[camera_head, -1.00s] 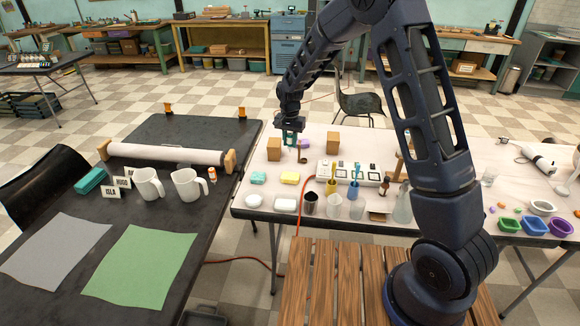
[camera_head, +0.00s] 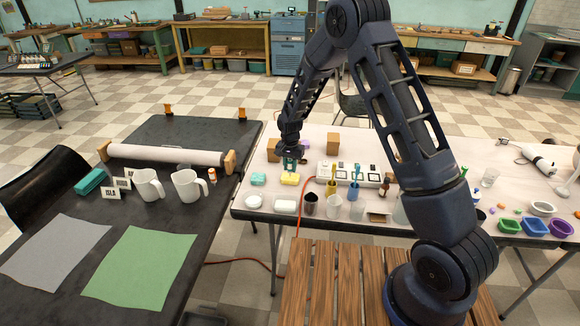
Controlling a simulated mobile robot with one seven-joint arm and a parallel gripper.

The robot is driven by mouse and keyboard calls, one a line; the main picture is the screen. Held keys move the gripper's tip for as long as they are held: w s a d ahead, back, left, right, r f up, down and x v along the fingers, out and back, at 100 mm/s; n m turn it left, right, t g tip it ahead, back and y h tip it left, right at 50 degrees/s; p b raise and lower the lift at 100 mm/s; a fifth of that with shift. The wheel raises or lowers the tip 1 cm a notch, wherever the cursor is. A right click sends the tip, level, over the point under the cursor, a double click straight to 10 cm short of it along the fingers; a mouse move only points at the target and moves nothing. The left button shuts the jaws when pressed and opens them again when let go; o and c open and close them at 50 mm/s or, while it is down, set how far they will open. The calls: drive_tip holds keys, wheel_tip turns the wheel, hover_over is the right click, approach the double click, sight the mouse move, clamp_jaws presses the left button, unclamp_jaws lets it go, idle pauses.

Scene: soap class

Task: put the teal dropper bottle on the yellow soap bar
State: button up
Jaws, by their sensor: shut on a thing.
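The yellow soap bar (camera_head: 290,180) lies on the white table, between a teal bar and the dark cup. My gripper (camera_head: 291,161) points down just above it, shut on a small teal thing. I take this to be the teal dropper bottle (camera_head: 290,168), mostly hidden by the fingers and upright as far as I can tell. Its base is right over or at the top of the soap bar; I cannot tell whether they touch.
The teal bar (camera_head: 258,179) lies left of the yellow one. A white bar (camera_head: 286,205), a dark cup (camera_head: 311,204) and a clear beaker (camera_head: 334,207) stand in front. A wooden block (camera_head: 333,144) stands behind. A white panel (camera_head: 350,173) lies to the right.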

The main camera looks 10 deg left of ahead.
drive_tip(key=o, duration=1)
drive_tip(key=shift+f, duration=0.1)
drive_tip(key=shift+c, duration=0.2)
